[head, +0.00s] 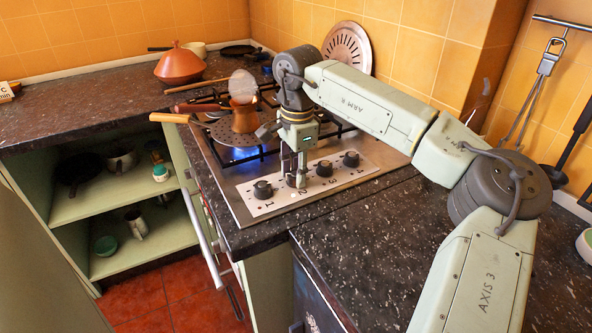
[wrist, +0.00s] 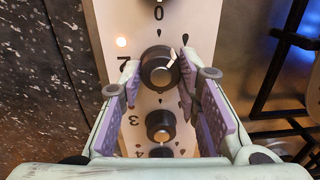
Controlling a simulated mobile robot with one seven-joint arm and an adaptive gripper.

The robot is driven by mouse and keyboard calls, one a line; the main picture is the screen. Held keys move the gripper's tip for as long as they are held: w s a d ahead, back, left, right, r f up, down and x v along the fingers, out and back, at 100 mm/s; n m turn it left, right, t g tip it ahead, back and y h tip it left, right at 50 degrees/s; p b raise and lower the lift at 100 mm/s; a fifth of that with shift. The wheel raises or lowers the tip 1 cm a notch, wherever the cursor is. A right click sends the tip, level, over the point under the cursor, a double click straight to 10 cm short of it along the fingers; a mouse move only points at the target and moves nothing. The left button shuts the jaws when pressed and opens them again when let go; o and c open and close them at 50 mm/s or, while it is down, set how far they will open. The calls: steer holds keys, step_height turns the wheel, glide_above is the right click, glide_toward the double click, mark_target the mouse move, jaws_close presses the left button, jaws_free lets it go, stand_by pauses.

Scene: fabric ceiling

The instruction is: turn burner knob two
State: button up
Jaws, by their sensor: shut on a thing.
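Burner knob two (wrist: 159,69) is a dark round knob with a white pointer mark, tilted to the upper right in the wrist view. A printed 2 stands to its left, with a lit orange lamp beside it. My gripper (wrist: 160,80) is shut on this knob, one purple-padded finger on each side. In the head view my gripper (head: 296,184) points straight down at the white control panel (head: 275,205), and its fingers mostly hide knob two there.
Knob one (head: 262,189) and knob three (head: 324,168) flank my gripper closely. A round perforated plate (head: 347,47) leans against the wall.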

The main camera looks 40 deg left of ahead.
stand_by(0.3)
steer(key=m+b, duration=0.2)
steer(key=m, duration=0.4)
steer(key=shift+m, duration=0.3)
steer(key=m+b, duration=0.1)
steer(key=m, duration=0.6)
steer(key=shift+s, duration=0.1)
steer(key=m, duration=0.3)
steer(key=shift+m+h+b, duration=0.3)
steer(key=shift+m+b, duration=0.1)
steer(key=m, duration=0.3)
steer(key=shift+m, duration=0.4)
steer(key=m+b, duration=0.1)
steer(key=m, duration=0.5)
steer(key=shift+s+a, duration=0.1)
steer(key=shift+m, duration=0.4)
steer(key=o, duration=1.1)
steer(key=shift+o, duration=0.2)
